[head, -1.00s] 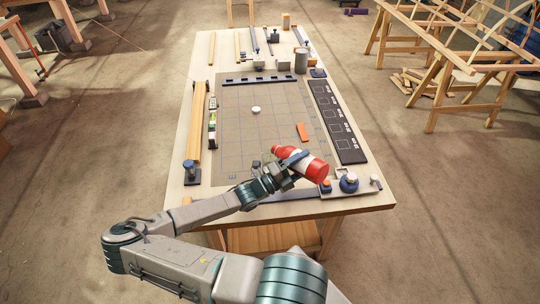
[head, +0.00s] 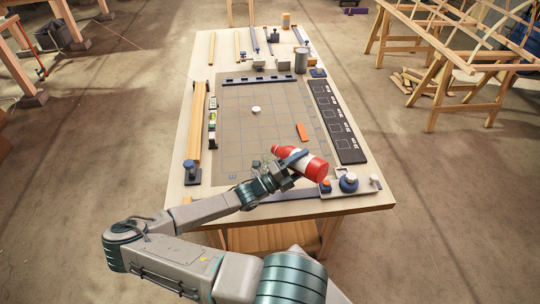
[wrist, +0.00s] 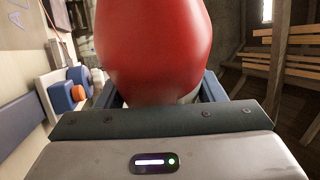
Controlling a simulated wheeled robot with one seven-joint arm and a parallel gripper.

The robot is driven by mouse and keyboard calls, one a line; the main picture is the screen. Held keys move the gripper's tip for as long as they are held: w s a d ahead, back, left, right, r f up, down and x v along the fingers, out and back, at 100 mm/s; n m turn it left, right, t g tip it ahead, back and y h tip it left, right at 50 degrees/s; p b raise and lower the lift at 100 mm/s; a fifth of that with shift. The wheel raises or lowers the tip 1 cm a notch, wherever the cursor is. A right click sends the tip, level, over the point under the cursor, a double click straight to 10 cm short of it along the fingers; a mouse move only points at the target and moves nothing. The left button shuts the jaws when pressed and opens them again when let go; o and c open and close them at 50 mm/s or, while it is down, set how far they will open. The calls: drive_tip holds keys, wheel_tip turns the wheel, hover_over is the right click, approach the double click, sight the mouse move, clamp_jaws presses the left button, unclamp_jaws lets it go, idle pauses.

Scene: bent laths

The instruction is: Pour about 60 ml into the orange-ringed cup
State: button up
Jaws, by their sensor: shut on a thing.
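A red bottle (head: 312,168) with a pale band lies tilted well over in the head view, above the near right part of the table. Its narrow end points left. My gripper (head: 291,158) is shut around it. In the wrist view the red body (wrist: 155,45) fills the middle between my fingers, and its ends are out of sight. A small orange and blue piece (head: 325,186) stands just below the bottle's right end; an orange and blue piece (wrist: 78,92) also shows at the wrist view's left. I cannot tell whether it is the orange-ringed cup. No liquid is visible.
A pale tray (head: 362,186) with a blue round knob (head: 348,182) sits at the near right corner. A dark strip (head: 338,125) runs along the right edge.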

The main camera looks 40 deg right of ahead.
drive_tip(key=f+m+b, duration=0.1)
drive_tip(key=b, duration=0.1)
drive_tip(key=f+m+g+y+b, duration=0.1)
drive_tip(key=f+b, duration=0.1)
drive_tip(key=shift+s, duration=0.2)
drive_tip(key=shift+f+m+b, duration=0.35)
drive_tip(key=shift+m+b, duration=0.25)
drive_tip(key=shift+r+m+y, duration=0.15)
drive_tip(key=shift+m+y, duration=0.15)
drive_tip(key=shift+f+m+b, duration=0.4)
drive_tip(key=shift+f+b, duration=0.05)
drive_tip(key=shift+b, duration=0.3)
idle(0.4)
